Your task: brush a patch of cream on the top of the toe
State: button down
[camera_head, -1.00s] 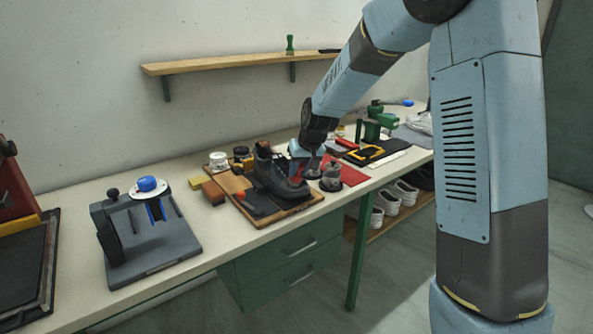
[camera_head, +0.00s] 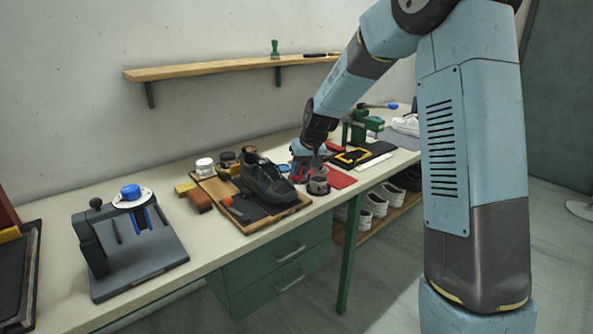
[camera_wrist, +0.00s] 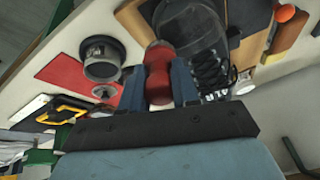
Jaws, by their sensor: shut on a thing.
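A dark lace-up shoe (camera_head: 266,182) stands on a wooden board (camera_head: 287,211), toe toward the right front; its laces and toe fill the upper right of the wrist view (camera_wrist: 190,32). My gripper (camera_head: 300,165) is beyond and right of the toe, apart from it in the wrist view. It is shut on a red handle (camera_wrist: 158,75), held between its two blue fingers. The working end of the handle's tool is hidden. A grey round pot with a dark rim (camera_head: 318,186) stands right of the toe, also in the wrist view (camera_wrist: 102,70). I cannot make out cream on the toe.
A red mat (camera_head: 342,179) and a yellow-and-black piece (camera_head: 352,156) lie right of the pot. Jars (camera_head: 205,167) and a brown block (camera_head: 199,201) are left of the shoe. Bare bench lies between.

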jog(key=s+a, duration=0.5)
jog(key=a, duration=0.2)
jog(key=shift+a, duration=0.25)
dwell(1.1)
jog(key=shift+v, duration=2.95)
jog(key=shift+r, duration=0.1)
jog(key=v, duration=0.3)
jog(key=shift+a, duration=0.1)
